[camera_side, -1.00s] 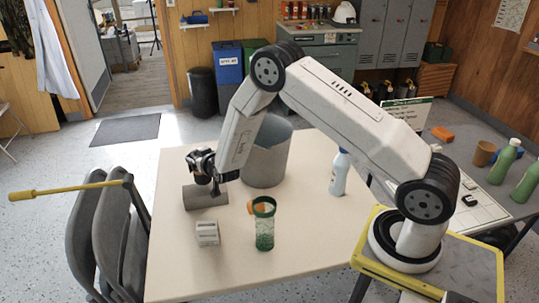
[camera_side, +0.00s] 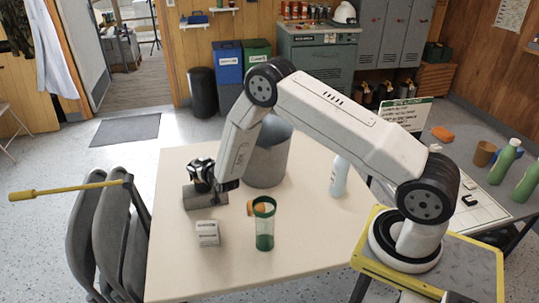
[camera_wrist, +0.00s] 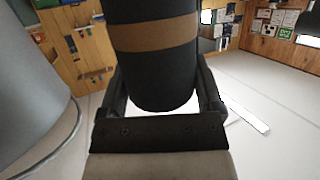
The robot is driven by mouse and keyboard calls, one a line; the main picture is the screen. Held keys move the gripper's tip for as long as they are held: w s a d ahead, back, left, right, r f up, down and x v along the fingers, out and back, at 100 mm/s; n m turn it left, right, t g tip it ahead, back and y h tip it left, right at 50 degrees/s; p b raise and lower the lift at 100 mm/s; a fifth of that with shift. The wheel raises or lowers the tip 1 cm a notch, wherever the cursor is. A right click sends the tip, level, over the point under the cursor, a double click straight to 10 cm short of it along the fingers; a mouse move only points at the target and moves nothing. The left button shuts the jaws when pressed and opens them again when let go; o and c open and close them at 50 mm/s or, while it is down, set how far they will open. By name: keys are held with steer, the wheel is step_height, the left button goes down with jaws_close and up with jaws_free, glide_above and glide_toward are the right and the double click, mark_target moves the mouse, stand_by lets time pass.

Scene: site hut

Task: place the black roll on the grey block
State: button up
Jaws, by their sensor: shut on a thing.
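The black roll (camera_wrist: 152,80), with a brown band around it, stands between the two fingers of my gripper (camera_wrist: 160,100) in the wrist view. My gripper (camera_side: 213,182) is shut on it. I cannot tell whether the roll's lower end touches the block.
A large grey cylinder (camera_side: 268,160) stands close behind my gripper. The table's front is clear.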

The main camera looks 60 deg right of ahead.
steer(key=shift+f, duration=0.15)
steer(key=o, duration=1.1)
steer(key=shift+r+v, duration=0.2)
steer(key=shift+v, duration=5.9)
steer(key=shift+w, duration=0.15)
steer(key=s+a+r+n+g+y, duration=0.1)
steer(key=s+r+g, duration=0.2)
steer(key=s, duration=0.4)
steer(key=s+a+r+n+g+y, duration=0.1)
steer(key=s+r+g+y, duration=0.1)
steer(key=s, duration=0.5)
steer(key=s+a+r+n+g+y, duration=0.1)
steer(key=s+r+n+g+y, duration=0.1)
steer(key=s+r+g, duration=0.2)
steer(key=shift+s+a+r+g, duration=0.2)
steer(key=shift+s+g, duration=0.35)
steer(key=shift+s, duration=0.35)
steer(key=shift+s+a+r+g, duration=0.15)
steer(key=shift+s+g, duration=0.4)
steer(key=shift+s, duration=0.35)
